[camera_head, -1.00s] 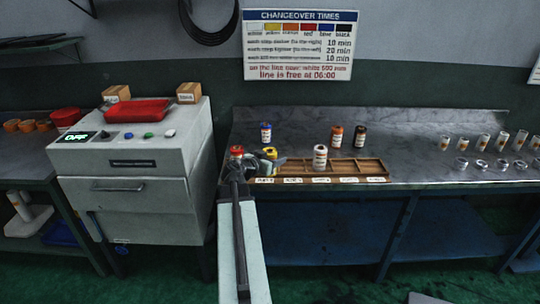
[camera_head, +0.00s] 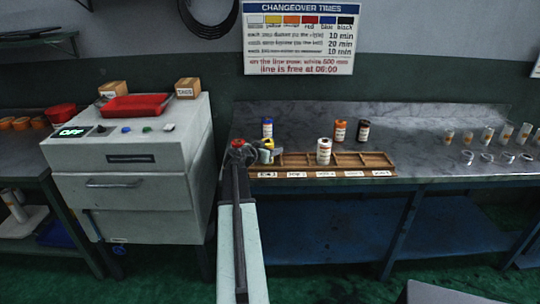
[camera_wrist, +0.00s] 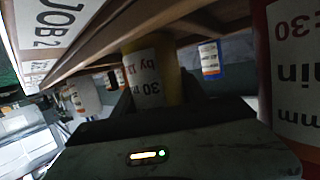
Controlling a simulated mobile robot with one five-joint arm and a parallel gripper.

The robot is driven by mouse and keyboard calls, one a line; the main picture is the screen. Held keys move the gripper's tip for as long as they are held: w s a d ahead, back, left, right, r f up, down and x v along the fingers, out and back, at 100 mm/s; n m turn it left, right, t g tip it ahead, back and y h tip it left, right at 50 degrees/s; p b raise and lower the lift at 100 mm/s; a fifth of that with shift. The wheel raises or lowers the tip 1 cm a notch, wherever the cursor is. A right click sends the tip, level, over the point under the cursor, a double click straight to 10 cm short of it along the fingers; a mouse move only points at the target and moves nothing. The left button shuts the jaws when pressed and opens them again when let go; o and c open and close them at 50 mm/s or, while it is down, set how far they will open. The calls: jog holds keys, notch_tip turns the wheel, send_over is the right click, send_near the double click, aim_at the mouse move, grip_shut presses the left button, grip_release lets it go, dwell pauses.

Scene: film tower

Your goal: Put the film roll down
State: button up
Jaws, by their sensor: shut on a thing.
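My gripper (camera_head: 264,156) is shut on the yellow film roll (camera_wrist: 152,68), at the left end of the wooden rack (camera_head: 348,159). In the head view the yellow roll (camera_head: 267,144) is partly hidden by the gripper. I cannot tell whether its base touches the rack. A red roll (camera_head: 237,144) stands just left of it, partly behind my arm, and fills the right edge of the wrist view (camera_wrist: 290,75). A white roll (camera_head: 324,151) stands in a middle compartment of the rack.
A grey machine (camera_head: 130,170) marked OFF stands left. Some rack compartments are empty.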

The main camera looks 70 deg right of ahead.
jog(key=shift+w+r, duration=0.1)
jog(key=o, duration=1.5)
jog(key=shift+o, duration=0.2)
jog(key=shift+r+p, duration=0.15)
jog(key=shift+p, duration=0.15)
jog(key=p+v, duration=0.3)
jog(key=v, duration=0.9)
